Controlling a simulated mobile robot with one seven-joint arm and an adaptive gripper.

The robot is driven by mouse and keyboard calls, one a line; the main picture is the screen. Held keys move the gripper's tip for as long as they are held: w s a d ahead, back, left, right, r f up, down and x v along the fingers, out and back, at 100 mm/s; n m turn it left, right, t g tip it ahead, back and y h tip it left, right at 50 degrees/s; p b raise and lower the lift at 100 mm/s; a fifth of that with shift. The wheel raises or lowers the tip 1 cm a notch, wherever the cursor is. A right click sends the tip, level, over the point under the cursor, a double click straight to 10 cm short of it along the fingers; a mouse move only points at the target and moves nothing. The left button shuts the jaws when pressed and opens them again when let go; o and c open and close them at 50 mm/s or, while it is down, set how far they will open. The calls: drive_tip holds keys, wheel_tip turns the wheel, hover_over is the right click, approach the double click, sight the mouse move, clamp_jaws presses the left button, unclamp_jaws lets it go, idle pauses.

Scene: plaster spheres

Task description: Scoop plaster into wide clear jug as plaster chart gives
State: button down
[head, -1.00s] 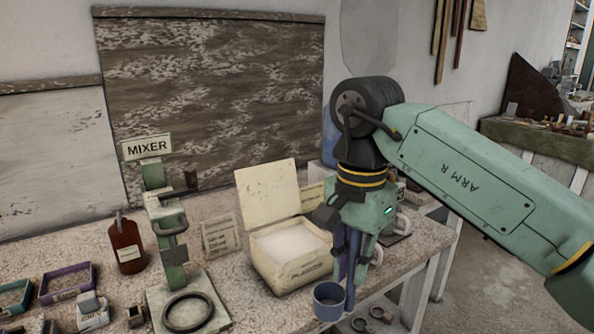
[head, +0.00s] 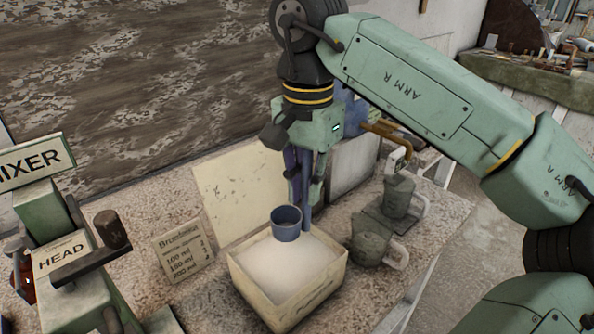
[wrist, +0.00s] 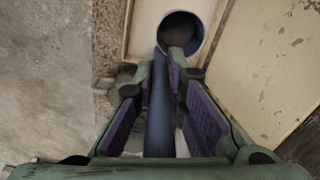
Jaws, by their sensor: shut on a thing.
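My gripper (head: 304,190) is shut on the upright handle of a blue scoop (head: 286,224). The scoop's round cup hangs over the open plaster box (head: 318,309), just above or touching the white plaster (head: 287,268); I cannot tell which. In the wrist view the scoop's cup (wrist: 181,33) looks dark inside, with no white seen in it. The plaster chart (head: 183,251) leans left of the box, listing 100, 150 and 200 ml; its smaller figures are hard to read. Two greyish jugs, one behind (head: 398,195) and one in front (head: 369,242), stand right of the box; I cannot tell which is wide and clear.
The box's raised lid (head: 238,190) stands behind the plaster. The mixer (head: 62,262) stands at the left front. A blue tank with a brass tap (head: 385,130) is behind my gripper. The bench's right edge runs close past the jugs.

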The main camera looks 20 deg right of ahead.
sight(306, 230)
drive_tip(key=shift+s+f+b, duration=0.25)
drive_tip(key=shift+f+b, duration=0.3)
drive_tip(key=shift+f, duration=0.05)
wheel_tip(306, 230, down, 10)
drive_tip(key=b, duration=0.7)
drive_tip(key=shift+w+f+b, duration=0.1)
drive_tip(key=shift+f+b, duration=0.15)
drive_tip(key=shift+b, duration=0.1)
drive_tip(key=shift+r, duration=0.15)
wheel_tip(306, 230, up, 10)
drive_tip(key=p, duration=0.8)
